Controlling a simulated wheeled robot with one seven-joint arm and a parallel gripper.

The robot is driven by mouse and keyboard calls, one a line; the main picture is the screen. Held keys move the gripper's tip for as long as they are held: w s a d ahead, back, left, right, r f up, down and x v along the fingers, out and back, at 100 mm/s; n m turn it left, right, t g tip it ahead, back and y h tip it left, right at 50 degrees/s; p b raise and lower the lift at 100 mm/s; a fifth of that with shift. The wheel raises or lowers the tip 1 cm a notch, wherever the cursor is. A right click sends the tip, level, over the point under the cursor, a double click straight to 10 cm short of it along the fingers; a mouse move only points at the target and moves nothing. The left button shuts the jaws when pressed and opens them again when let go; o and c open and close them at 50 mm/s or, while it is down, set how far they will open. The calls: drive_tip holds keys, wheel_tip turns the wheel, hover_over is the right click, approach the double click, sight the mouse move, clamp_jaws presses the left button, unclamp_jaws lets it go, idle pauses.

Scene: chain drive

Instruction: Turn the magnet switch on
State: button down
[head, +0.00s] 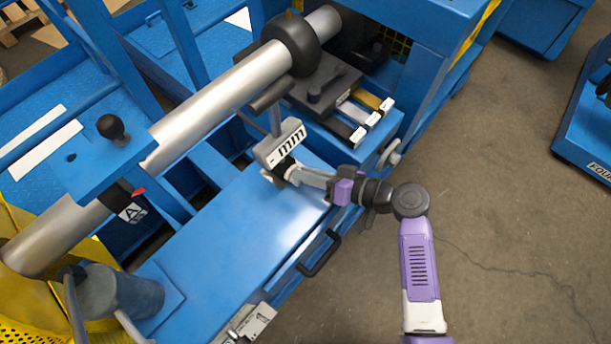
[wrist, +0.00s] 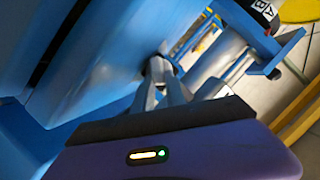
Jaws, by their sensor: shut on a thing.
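My gripper (head: 287,173) reaches in from the right and is shut on this part. In the wrist view my gripper (wrist: 160,72) shows its silver fingers close together; what they hold is hard to make out there.
A thick silver shaft (head: 203,118) with a dark collar (head: 291,43) runs diagonally above the blue bench (head: 235,225). A black handle (head: 320,254) sticks out at the bench's front edge. Labelled tools (head: 362,118) lie on the right. The concrete floor (head: 500,230) at right is open.

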drive_tip(key=shift+w+f+m+y+b, duration=0.1)
drive_tip(key=shift+f+m+y+b, duration=0.05)
drive_tip(key=shift+m+y+b, duration=0.3)
idle(0.4)
drive_tip(key=c, duration=1.4)
unclamp_jaws()
drive_tip(key=shift+o, duration=0.2)
drive_tip(key=shift+v, duration=4)
drive_tip(key=shift+w, duration=0.15)
